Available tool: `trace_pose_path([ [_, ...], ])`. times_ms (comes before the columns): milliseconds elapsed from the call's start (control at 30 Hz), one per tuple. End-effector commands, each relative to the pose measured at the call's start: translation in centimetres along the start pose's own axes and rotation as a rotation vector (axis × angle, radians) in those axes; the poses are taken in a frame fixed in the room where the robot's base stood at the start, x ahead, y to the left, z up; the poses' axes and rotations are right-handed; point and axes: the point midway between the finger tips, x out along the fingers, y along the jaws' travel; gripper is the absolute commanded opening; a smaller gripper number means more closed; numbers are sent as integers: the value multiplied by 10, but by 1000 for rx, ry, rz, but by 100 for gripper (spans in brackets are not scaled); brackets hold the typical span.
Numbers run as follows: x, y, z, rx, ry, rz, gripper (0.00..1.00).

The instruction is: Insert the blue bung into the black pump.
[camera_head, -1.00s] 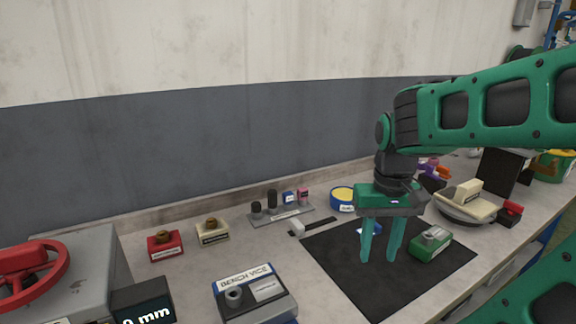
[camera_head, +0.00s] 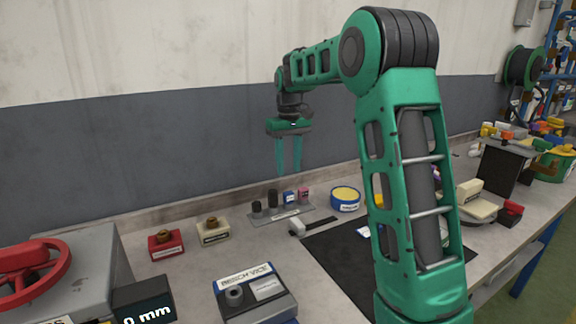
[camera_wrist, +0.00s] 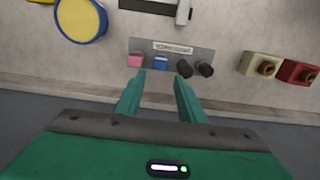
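The blue bung (camera_head: 289,197) stands in a small grey rack (camera_head: 265,222) near the wall, between a pink piece (camera_head: 303,195) and two black pegs (camera_head: 272,197). In the wrist view the blue bung (camera_wrist: 161,62) lies just beyond the fingertips, roughly between them. My gripper (camera_head: 288,172) is open and empty, pointing down above the rack and apart from the pieces. Its fingers also show in the wrist view (camera_wrist: 159,80). I cannot pick out a black pump; my arm hides part of the bench.
A black mat (camera_head: 335,262) lies partly behind my arm. A blue-yellow tin (camera_head: 345,200) stands right of the rack. A red block (camera_head: 165,245), a cream block (camera_head: 213,231) and the bench vice (camera_head: 255,293) stand left and in front. Bare bench lies between them.

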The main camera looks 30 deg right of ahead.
Motion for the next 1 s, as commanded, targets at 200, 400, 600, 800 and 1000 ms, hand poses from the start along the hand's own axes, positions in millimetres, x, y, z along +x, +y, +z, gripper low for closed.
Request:
trace_pose_path([
  [200,20,0,-1,-1,-3,-1,36],
  [400,54,1,0,0,-4,-1,36],
  [600,84,1,0,0,-2,-1,36],
  [800,102,1,-1,0,-2,-1,36],
  [1000,108,1,-1,0,0,0,36],
])
